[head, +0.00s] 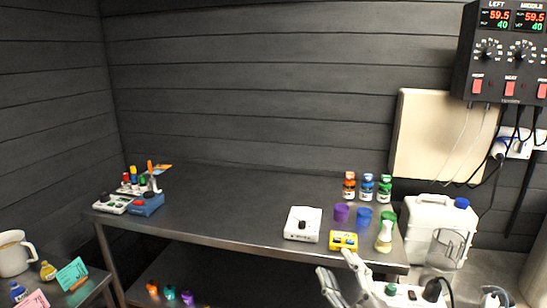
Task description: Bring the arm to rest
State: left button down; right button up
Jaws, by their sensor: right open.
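My right gripper (340,272) is at the bottom of the head view, in front of the table's front edge. Its two fingers are apart and nothing shows between them. One fingertip overlaps the view of the front edge just below a yellow box (343,240); I cannot tell how far apart they are in depth. My left gripper is not in view.
The dark table (230,205) bears a white device (303,224), purple (341,212) and blue (363,217) cups, a small flask (384,238) and several bottles (367,188). A white canister (430,222) and a clear jug (446,250) stand right. The table's middle is clear.

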jog(key=s+d+f+m+g+h, duration=0.3)
jog(key=s+d+f+m+g, duration=0.15)
jog(key=f, duration=0.45)
jog(key=s+d+f+m+g+h, duration=0.3)
jog(key=s+f+m, duration=0.15)
jog(key=f, duration=0.45)
jog(key=s+f+m+g, duration=0.1)
jog(key=s+f+g, duration=0.35)
jog(key=s, duration=0.55)
jog(key=s+f+m+g, duration=0.1)
jog(key=s+f+g, duration=0.4)
jog(key=s, duration=0.4)
notch_tip(320, 180, down, 27)
jog(key=s, duration=0.2)
jog(key=s+d+f+g, duration=0.1)
jog(key=s+d+f, duration=0.1)
jog(key=s+f, duration=1.3)
jog(key=shift+s+d+n+g, duration=0.3)
jog(key=shift+s+g, duration=0.1)
jog(key=shift+s, duration=0.25)
jog(key=shift+f, duration=0.1)
